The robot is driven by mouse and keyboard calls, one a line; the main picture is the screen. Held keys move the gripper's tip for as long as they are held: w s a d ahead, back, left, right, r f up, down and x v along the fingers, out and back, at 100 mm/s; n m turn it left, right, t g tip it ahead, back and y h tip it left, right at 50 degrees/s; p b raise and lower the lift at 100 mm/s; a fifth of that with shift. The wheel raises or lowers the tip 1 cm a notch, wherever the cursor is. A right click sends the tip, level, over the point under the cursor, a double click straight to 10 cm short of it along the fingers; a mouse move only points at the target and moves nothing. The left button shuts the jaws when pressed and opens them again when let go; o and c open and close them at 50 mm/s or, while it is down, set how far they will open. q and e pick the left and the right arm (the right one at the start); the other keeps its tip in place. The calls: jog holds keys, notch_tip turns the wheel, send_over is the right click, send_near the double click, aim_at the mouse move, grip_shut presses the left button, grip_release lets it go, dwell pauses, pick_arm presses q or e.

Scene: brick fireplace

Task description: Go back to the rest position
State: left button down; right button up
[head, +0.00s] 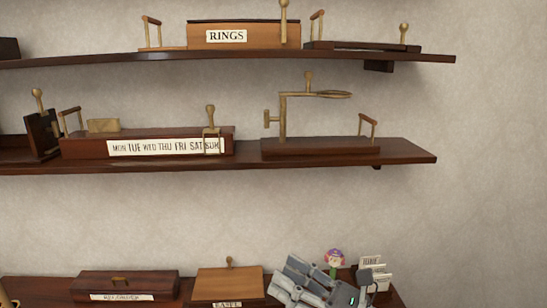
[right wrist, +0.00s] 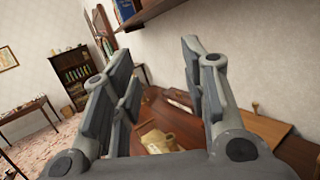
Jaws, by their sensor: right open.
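My right gripper (head: 287,279) is at the bottom of the head view, in front of the right part of the lowest shelf. Its grey fingers point to the left and hide part of that shelf. In the right wrist view the two fingers of the gripper (right wrist: 155,62) stand wide apart with nothing held between them. Brown wooden furniture and a tan object (right wrist: 157,141) show beyond and below the fingers. My left gripper is not in view.
The lowest shelf carries a long labelled box (head: 125,282), a smaller box (head: 228,284), a flower-like figure (head: 334,258) and white cards (head: 372,268). Above are a middle shelf (head: 400,155) and a top shelf (head: 425,58). A bookcase (right wrist: 78,75) and a side table (right wrist: 25,108) stand farther off.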

jog(key=w+d+f+m+t+h, duration=0.15)
jog(key=d+m+t+h, duration=0.9)
jog(key=m, duration=1.15)
jog(key=s+d+f+m+g+h, duration=0.2)
jog(key=d+f+m+g+h, duration=0.15)
jog(key=f+m, duration=0.35)
jog(key=s+d+f+m+g+h, duration=0.3)
jog(key=d+f+m+h, duration=0.2)
jog(key=f+m, duration=0.2)
jog(key=s+a+f+m+g+y, duration=0.1)
jog(key=s+f+m+g, duration=0.5)
jog(key=s, duration=0.5)
jog(key=s+a+f+m+g, duration=0.1)
jog(key=s+f+m+g, duration=0.3)
jog(key=s+f, duration=0.55)
notch_tip(320, 180, down, 26)
jog(key=s+n+g, duration=0.1)
jog(key=s+g, duration=0.1)
jog(key=s, duration=0.1)
jog(key=s+d+f+g, duration=0.1)
jog(key=s+d+f, duration=0.2)
jog(key=s+f, duration=1.1)
jog(key=shift+s+f+n, duration=0.2)
jog(key=shift+s+n, duration=0.1)
jog(key=shift+s, duration=0.7)
